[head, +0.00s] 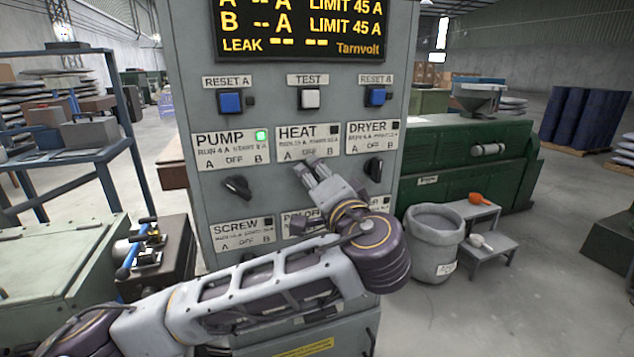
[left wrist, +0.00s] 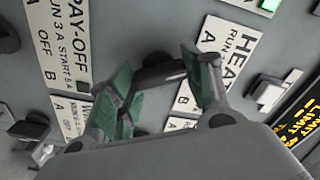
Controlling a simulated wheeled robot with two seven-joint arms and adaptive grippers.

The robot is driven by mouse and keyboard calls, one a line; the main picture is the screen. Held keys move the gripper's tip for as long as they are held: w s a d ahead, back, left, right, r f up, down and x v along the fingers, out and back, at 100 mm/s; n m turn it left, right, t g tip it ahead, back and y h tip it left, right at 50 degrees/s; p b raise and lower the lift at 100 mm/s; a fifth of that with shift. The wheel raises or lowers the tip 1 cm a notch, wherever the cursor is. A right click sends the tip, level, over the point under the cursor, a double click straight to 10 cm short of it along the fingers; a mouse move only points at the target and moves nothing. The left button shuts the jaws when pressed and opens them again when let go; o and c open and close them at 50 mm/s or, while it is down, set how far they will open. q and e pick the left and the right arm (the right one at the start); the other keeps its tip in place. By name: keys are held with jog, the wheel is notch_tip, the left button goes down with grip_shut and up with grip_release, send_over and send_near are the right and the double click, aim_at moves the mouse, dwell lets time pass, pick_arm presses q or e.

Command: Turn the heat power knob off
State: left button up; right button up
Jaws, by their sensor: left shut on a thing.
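The heat label (head: 310,142) is at the middle of the grey panel, with its small lamp (head: 335,130) dark. My left gripper (head: 313,168) reaches up to the panel just below this label and covers the heat knob in the head view. In the left wrist view, the gripper's green-padded fingers (left wrist: 158,82) are shut on the dark heat knob (left wrist: 160,73), beside the heat label (left wrist: 226,47). I cannot tell exactly which mark the knob points to. My right gripper is in neither view.
The pump knob (head: 238,187) is left of the gripper, under a lit green lamp (head: 261,136). The dryer knob (head: 374,168) is close on the right. Reset and test buttons (head: 309,98) sit above, under an amber display (head: 300,28). A bin (head: 433,245) stands at right.

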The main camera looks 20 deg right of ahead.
pick_arm(q)
jog(key=m+p, duration=0.1)
jog(key=m, duration=0.5)
jog(key=shift+f, duration=0.15)
jog(key=o, duration=1)
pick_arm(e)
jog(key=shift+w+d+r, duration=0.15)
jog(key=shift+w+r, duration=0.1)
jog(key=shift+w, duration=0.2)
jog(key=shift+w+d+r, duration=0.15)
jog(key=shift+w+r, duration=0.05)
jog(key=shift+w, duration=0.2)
